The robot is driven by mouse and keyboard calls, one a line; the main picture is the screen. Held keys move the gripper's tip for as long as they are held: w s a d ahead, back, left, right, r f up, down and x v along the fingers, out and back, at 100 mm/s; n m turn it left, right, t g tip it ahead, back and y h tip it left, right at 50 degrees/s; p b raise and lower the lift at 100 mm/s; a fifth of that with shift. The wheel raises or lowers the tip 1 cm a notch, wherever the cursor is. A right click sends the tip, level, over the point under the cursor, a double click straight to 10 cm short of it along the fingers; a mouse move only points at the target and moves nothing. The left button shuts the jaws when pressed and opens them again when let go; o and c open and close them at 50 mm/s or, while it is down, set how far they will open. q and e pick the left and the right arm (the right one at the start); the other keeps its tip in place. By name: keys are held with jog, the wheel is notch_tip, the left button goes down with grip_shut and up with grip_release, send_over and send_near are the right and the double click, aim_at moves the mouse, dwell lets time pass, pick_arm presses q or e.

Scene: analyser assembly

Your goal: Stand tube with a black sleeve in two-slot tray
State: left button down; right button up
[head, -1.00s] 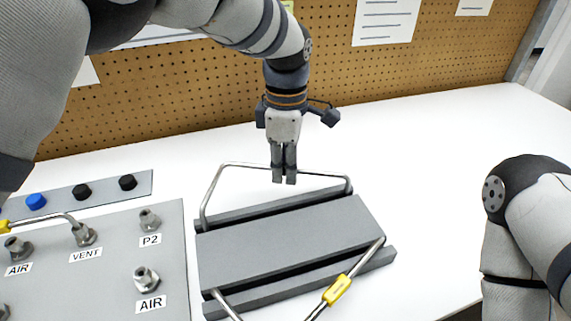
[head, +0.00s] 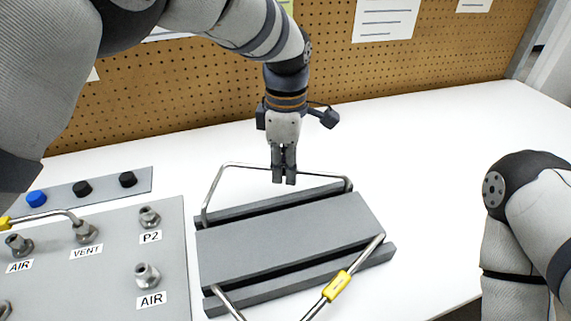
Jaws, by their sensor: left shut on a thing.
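A bent metal tube (head: 252,166) stands as an upright arch at the back slot of the grey two-slot tray (head: 290,232). Its ends reach down at the slot's left and right, but whether they are seated I cannot tell. My left gripper (head: 284,181) points down and is shut on the middle of the tube's top bar. The fingers cover that part, and no black sleeve shows. A second bent tube with a yellow sleeve (head: 337,286) is at the front slot, its near part cut off by the lower edge. My right gripper is out of view.
A grey panel (head: 105,275) with metal fittings labelled AIR, VENT and P2 lies at left, with another yellow-sleeved tube on it. Behind it is a strip (head: 105,191) with blue and black caps. A pegboard (head: 200,100) stands behind. White table is clear right of the tray.

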pick_arm(q)
jog(key=shift+f, duration=0.4)
dwell(0.4)
jog(key=c, duration=1.5)
grip_release()
notch_tip(320, 180, up, 12)
jog(key=shift+d, duration=0.1)
